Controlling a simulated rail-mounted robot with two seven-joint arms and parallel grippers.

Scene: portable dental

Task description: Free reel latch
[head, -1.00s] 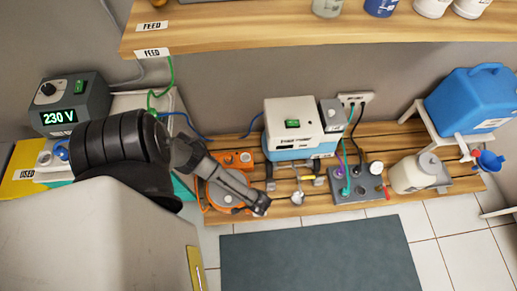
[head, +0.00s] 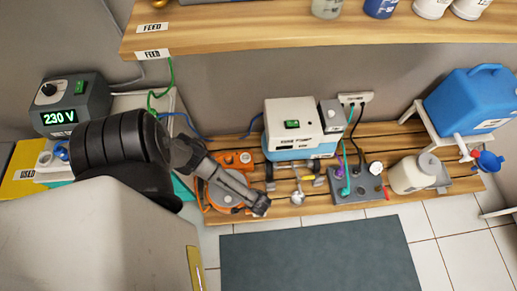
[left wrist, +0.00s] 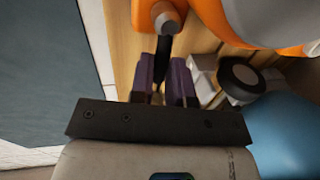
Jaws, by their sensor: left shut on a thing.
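The orange reel (head: 238,158) sits on the slatted wooden bench, left of the white and blue pump box. My left gripper (head: 258,206) reaches over it from the left and covers part of it. The two dark purplish fingers (left wrist: 163,82) are shut on a thin black piece (left wrist: 163,55) that looks like the reel latch, just below a grey-tipped orange stub (left wrist: 166,20). The latch is hidden behind the gripper in the head view. My right gripper is in neither current view.
The pump box (head: 300,130) stands right of the reel, with a grey socket block (head: 355,185) further right. A 230 V unit (head: 70,105) is at the left. A wooden shelf (head: 260,38) overhangs the back. A dark mat (head: 320,258) lies clear in front.

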